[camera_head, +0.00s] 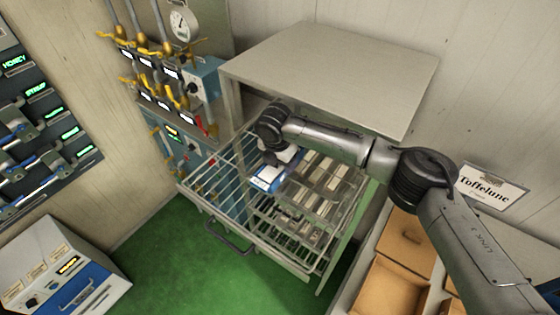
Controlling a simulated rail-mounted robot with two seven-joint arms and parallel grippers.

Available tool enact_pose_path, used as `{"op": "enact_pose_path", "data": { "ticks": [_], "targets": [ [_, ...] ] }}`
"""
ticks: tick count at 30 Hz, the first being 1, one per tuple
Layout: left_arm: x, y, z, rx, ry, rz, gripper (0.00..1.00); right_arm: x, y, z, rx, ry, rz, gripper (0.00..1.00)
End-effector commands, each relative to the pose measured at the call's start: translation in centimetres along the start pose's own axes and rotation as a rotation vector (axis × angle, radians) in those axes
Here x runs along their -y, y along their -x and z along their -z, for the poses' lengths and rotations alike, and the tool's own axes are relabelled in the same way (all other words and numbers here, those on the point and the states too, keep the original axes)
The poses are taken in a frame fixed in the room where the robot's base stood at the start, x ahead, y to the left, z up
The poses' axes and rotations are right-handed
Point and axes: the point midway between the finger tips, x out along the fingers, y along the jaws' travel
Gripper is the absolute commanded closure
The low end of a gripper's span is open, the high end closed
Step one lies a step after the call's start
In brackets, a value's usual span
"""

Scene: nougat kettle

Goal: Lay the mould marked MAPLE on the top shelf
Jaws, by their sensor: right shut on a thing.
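My right arm comes in from the right and reaches over the rack. My right gripper (278,163) is small and partly hidden by its own wrist. It is shut on a mould at the upper part of the rack, beside a blue and white patch (266,179). The metal mould (322,183) shows several pale bar shapes to the right of the gripper. I cannot read MAPLE on it. The top wire shelf (222,188) is pulled out to the front left, and its left part is bare. I cannot tell whether the mould touches the shelf. My left gripper is not in view.
The rack's grey top (330,70) overhangs the shelves. More metal moulds (300,228) sit on lower levels. Brown boxes (408,245) stand at the right. Yellow-handled valves (150,70) and a blue panel are behind left. Green floor (165,255) is clear in front.

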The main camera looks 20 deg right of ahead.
Motion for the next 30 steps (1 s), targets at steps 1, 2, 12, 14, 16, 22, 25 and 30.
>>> {"op": "enact_pose_path", "data": {
  "ticks": [1,2,12,14,16,22,25,30],
  "targets": [
    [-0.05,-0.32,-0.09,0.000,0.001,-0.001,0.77,-0.06,-0.13,-0.01,0.001,-0.001,-0.003,0.76],
    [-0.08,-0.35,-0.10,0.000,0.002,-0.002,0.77,-0.06,-0.15,-0.01,0.001,-0.001,-0.003,0.76],
    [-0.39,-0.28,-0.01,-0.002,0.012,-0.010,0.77,-0.05,-0.11,-0.01,0.001,-0.001,-0.003,0.76],
    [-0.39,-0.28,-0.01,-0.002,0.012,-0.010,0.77,-0.05,-0.11,0.00,0.001,0.000,-0.003,0.76],
    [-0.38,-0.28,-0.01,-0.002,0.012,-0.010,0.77,-0.05,-0.11,0.00,0.001,-0.001,-0.002,0.76],
    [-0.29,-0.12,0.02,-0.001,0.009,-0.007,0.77,-0.06,-0.08,-0.01,0.001,0.000,-0.002,0.76],
    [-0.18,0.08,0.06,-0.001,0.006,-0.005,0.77,-0.07,-0.04,-0.02,0.000,0.000,-0.002,0.76],
    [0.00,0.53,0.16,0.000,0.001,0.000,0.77,-0.10,0.01,-0.08,0.001,0.000,-0.002,0.76]
  ]
}}
